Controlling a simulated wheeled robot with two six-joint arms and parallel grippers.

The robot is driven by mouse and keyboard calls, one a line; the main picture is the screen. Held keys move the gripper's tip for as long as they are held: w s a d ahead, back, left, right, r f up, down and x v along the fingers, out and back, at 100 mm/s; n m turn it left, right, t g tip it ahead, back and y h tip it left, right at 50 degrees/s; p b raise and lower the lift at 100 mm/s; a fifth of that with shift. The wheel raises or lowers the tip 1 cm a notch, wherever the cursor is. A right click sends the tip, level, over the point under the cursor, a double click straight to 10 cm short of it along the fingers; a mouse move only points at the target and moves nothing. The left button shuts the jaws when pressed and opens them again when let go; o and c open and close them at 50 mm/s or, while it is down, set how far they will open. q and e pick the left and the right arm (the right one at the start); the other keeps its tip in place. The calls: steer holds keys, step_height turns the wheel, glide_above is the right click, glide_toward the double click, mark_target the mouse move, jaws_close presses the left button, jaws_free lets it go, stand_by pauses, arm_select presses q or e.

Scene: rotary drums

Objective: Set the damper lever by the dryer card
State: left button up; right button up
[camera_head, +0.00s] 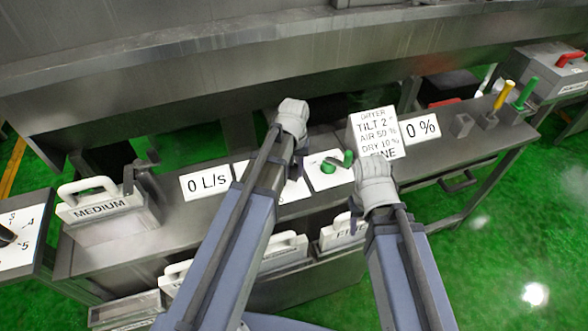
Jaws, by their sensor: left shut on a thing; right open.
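The dryer card (378,133) stands upright on the bench and reads TILT 2, AIR 50 %, DRY 10 %, with FINE at the bottom. A white plate (322,182) with a green-handled part (348,158) lies left of the card; I cannot tell whether this is the damper lever. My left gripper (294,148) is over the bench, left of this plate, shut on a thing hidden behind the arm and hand. My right gripper (354,208) is open at the bench's front, below the card. Its fingertips are partly hidden.
Displays read 0 L/s (206,183) and 0 % (422,129). A MEDIUM bin (105,222) stands left, by a dial (18,240). Several bins are below the bench (180,214). Yellow (504,96) and green (526,92) handles stand right. A drum's metal edge (200,75) spans the back.

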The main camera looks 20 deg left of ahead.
arm_select(q)
jaws_close()
steer(key=shift+s, duration=0.1)
stand_by(0.8)
steer(key=shift+s+a+m, duration=0.2)
steer(key=shift+s+m, duration=0.7)
steer(key=shift+m, duration=0.3)
steer(key=s+m, duration=0.1)
steer(key=m, duration=0.1)
steer(key=shift+s+a+m, duration=0.3)
steer(key=shift+s+a, duration=0.05)
steer(key=shift+a, duration=0.05)
steer(key=shift+s+a+m, duration=0.55)
steer(key=shift+s+m, duration=0.1)
steer(key=shift+m, duration=0.45)
steer(key=shift+s+a+m, duration=0.55)
steer(key=shift+a+m, duration=0.15)
steer(key=shift+m, duration=0.6)
